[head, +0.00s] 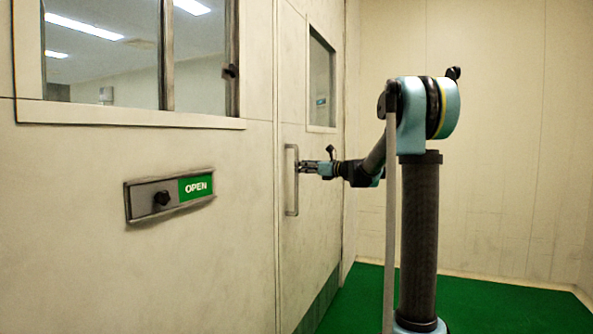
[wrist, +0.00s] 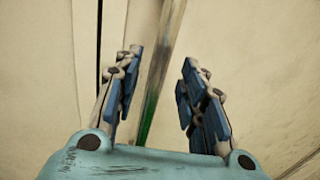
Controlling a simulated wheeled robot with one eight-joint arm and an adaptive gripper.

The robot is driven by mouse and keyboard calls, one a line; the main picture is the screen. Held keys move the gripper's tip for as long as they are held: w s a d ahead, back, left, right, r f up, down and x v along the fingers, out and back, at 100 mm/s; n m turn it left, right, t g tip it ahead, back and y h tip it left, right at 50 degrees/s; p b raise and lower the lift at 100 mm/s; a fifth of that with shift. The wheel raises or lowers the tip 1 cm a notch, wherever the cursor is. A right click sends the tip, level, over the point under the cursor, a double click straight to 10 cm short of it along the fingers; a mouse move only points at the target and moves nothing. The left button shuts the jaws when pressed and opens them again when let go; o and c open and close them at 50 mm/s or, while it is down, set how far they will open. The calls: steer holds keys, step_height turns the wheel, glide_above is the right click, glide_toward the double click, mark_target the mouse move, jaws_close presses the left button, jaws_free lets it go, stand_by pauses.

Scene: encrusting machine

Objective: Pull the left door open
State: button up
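The door (head: 315,225) is a pale panel with a small window and a long vertical metal handle (head: 291,180) near its left edge. It looks flush with the wall, with no clear gap at its edge. My gripper (head: 303,167) is at the upper half of the handle, pointing at it from the right. In the wrist view my gripper (wrist: 158,85) has its two blue-padded fingers spread apart. The handle (wrist: 167,50) runs between them as a slanted grey bar, with space on both sides. Contact with the bar cannot be told.
Left of the door is a pale wall with a large window (head: 105,55) and a green OPEN sign (head: 196,187) on a metal plate with a black knob (head: 162,198). The green floor (head: 480,305) is clear right of the door, up to the back wall (head: 475,150).

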steer(key=shift+x, duration=1.85)
jaws_close()
